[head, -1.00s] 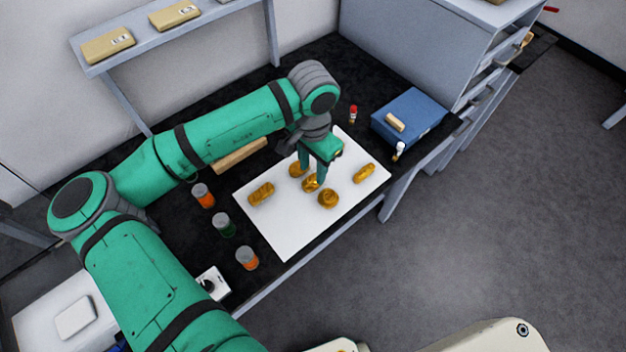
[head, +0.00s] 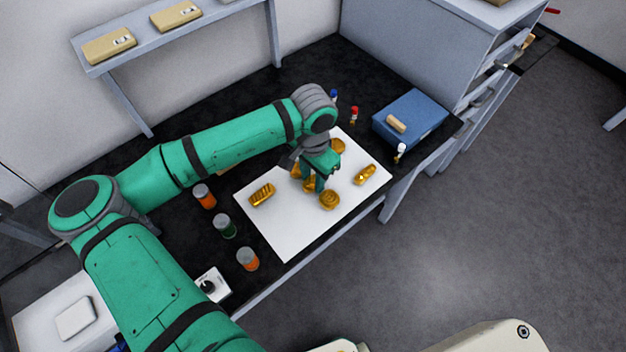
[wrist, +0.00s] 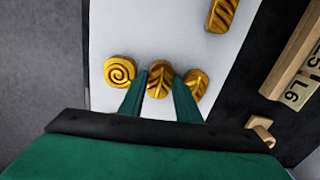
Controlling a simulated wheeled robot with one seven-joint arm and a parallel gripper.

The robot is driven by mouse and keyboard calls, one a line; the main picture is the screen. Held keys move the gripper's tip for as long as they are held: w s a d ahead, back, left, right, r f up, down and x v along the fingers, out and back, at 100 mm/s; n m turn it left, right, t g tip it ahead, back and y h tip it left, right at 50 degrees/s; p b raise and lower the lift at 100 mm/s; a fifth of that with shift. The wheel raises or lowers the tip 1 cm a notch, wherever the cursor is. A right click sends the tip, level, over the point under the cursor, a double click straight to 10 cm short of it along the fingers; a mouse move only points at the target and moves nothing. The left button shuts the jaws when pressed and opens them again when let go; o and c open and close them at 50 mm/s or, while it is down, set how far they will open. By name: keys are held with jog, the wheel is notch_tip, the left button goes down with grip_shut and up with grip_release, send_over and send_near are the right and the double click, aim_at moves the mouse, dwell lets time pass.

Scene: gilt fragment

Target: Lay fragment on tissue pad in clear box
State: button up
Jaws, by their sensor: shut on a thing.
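Several gilt fragments lie on a white sheet (head: 290,232). My gripper (head: 313,182) points down over the middle of the sheet. Its fingers (wrist: 160,95) are shut on a leaf-patterned fragment (wrist: 158,79), low at the sheet. A spiral fragment (wrist: 120,71) lies close to one finger, and another leaf-patterned fragment (wrist: 196,83) lies close to the other. A ribbed fragment (head: 262,194) lies to the left on the sheet. A pale square pad (head: 76,317) sits on a white surface at lower left; I cannot tell whether a clear box surrounds it.
Orange and green jars (head: 225,226) with grey lids stand left of the sheet. A blue box (head: 410,115) and small vials (head: 400,151) stand at the right. A wall shelf (head: 150,35) holds packets. A small white device (head: 209,286) with a black knob is near the front edge.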

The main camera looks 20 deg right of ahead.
jog(key=shift+d, duration=0.1)
jog(key=shift+s+r, duration=0.1)
jog(key=shift+r, duration=0.7)
jog(key=s+d+r, duration=0.8)
jog(key=d+r, duration=0.3)
jog(key=shift+s+r, duration=0.2)
jog(key=shift+s, duration=0.1)
jog(key=shift+w, duration=0.1)
